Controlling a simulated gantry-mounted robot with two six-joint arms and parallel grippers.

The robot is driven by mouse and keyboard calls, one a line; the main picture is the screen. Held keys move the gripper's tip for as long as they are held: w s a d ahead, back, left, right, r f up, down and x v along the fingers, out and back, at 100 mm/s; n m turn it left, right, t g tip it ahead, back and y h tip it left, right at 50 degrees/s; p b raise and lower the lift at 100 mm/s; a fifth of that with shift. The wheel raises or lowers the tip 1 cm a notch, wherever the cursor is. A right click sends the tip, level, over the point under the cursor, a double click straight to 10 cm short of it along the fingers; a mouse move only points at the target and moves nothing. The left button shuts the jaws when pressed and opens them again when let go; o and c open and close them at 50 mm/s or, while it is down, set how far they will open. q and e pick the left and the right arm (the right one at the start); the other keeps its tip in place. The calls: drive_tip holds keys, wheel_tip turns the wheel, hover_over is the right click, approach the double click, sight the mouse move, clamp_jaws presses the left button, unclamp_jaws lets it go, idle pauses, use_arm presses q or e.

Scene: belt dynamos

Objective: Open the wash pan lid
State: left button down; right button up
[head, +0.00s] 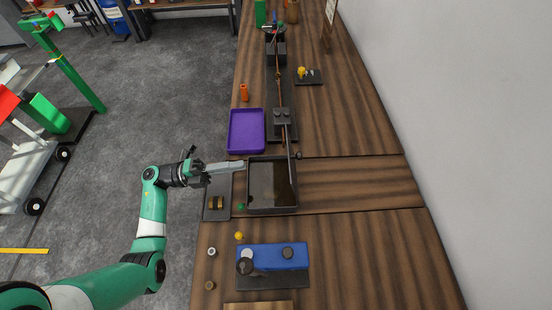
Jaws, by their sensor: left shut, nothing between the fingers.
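The wash pan (272,209) is a dark, square, shallow box on the wooden bench. Its top shows a glossy brown-black surface; I cannot tell whether this is liquid, bare floor or a see-through lid. A thin dark upright piece (291,145) stands at its far right, with a small knob close by. My left gripper (239,164) comes in from the left with its long pale grey fingers together and empty. The tips are over or beside the pan's far left corner; contact cannot be made out. My right gripper is not in view.
A purple tray (246,147) lies beyond the pan. A grey tray (217,210) with a yellow-black piece sits left of it. A blue block (272,257) with round parts lies nearer. An orange cylinder (244,93) stands farther back. The bench to the right is mostly clear.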

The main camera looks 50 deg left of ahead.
use_arm(q)
drive_tip(key=x, duration=1.1)
